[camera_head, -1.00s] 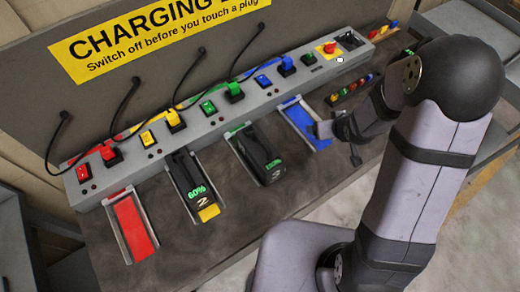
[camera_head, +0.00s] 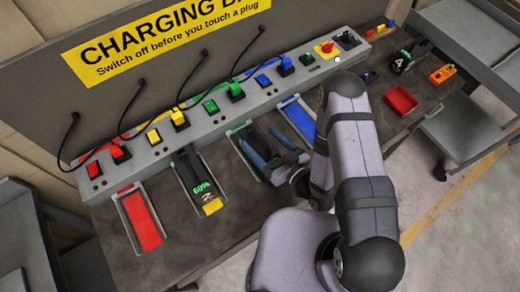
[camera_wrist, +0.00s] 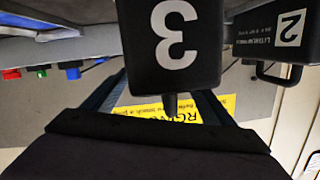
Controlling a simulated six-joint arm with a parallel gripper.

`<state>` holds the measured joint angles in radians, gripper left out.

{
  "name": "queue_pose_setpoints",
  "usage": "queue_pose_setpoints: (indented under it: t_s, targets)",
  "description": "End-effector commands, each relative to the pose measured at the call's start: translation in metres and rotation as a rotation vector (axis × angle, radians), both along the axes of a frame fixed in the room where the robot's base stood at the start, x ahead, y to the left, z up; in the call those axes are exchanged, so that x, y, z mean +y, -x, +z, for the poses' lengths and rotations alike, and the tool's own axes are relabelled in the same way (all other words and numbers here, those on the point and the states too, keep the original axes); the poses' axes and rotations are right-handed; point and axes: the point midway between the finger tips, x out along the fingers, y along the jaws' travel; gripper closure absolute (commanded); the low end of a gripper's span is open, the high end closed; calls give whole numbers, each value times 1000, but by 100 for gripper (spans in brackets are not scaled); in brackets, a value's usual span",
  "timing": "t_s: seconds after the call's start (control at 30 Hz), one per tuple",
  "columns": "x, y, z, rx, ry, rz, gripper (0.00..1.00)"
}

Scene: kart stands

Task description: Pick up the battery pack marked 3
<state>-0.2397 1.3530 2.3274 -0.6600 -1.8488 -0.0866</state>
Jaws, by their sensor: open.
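The battery pack marked 3 (camera_wrist: 174,45) is black with a white numeral and fills the upper middle of the wrist view. In the head view the pack (camera_head: 263,147) lies in the green-ended tray, partly hidden by my gripper. My gripper (camera_head: 258,138) is open, with its bluish fingers on either side of the pack. In the wrist view my gripper (camera_wrist: 165,92) has its fingers left and right, with a narrow dark part of the pack between them. I cannot tell whether the fingers touch it.
The pack marked 2 (camera_head: 190,175) sits in the tray to the left; it also shows in the wrist view (camera_wrist: 270,32). The red tray (camera_head: 140,220) and blue tray (camera_head: 299,120) are empty. The power strip (camera_head: 150,150) with switches and plugs runs behind. A pack marked 4 (camera_head: 403,61) stands far right.

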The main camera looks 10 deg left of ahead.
Motion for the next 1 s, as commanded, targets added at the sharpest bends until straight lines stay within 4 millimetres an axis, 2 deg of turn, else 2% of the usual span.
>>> queue_pose_setpoints:
  t_s: [0.03, 0.2, 0.4, 0.57, 1.0]
  targets:
    - [-3, 9, -10, 4, 62, -8, 22]
    - [-18, 31, -31, -5, 246, -25, 22]
    - [-27, 40, -40, -10, 331, -27, 22]
    - [-25, 37, -41, -13, 333, -26, 22]
    - [2, 10, -57, -13, 329, -27, 22]
